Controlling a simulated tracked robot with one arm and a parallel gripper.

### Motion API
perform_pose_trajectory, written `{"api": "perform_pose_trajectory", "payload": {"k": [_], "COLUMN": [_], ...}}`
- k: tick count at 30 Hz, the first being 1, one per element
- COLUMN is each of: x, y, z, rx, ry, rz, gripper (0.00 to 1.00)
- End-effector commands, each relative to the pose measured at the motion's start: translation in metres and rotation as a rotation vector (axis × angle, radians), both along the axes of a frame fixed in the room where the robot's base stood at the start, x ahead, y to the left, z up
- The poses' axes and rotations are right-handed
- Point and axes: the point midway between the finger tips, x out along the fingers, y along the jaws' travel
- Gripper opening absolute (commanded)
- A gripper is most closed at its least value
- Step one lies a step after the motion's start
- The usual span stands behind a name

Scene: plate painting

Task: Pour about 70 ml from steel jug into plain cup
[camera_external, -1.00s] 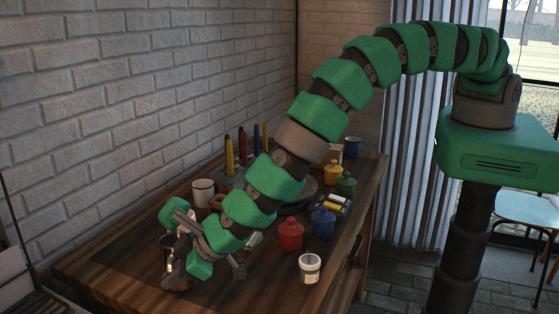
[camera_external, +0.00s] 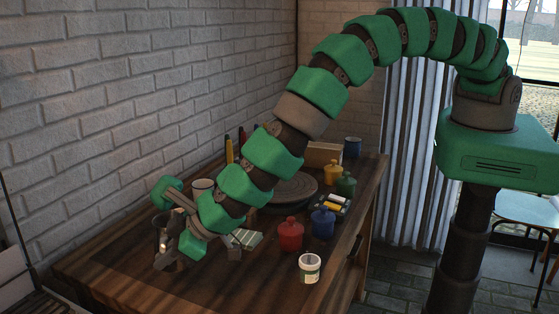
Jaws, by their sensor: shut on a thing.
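The steel jug (camera_external: 159,222) is at the near left of the wooden table, largely covered by my gripper. My gripper (camera_external: 168,250) is shut on it. The jug looks roughly upright and seems to be a little above the table; the exact gap cannot be told. A pale cup (camera_external: 202,184), likely the plain cup, stands behind my gripper, toward the brick wall. Only its upper part shows, as my arm covers the rest. What is inside either one is not visible.
Red (camera_external: 290,234), blue (camera_external: 322,222), green (camera_external: 345,184) and yellow (camera_external: 333,171) lidded pots stand right of my arm. A white tub (camera_external: 309,268) is near the front edge. A round dark turntable (camera_external: 296,188) is behind my arm. The table's near left is clear.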

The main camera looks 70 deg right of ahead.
Motion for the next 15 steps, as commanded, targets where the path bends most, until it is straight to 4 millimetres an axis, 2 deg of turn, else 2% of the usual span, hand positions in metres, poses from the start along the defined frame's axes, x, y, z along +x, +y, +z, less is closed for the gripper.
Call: {"api": "perform_pose_trajectory", "payload": {"k": [3,12,15], "x": [0.005,0.003,0.003], "y": [0.004,0.003,0.004], "z": [0.0,-0.039,-0.045], "rx": [-0.013,-0.015,-0.013], "ry": [-0.015,-0.01,-0.011], "rz": [-0.001,0.002,0.002], "gripper": [0.0,0.0,0.0]}}
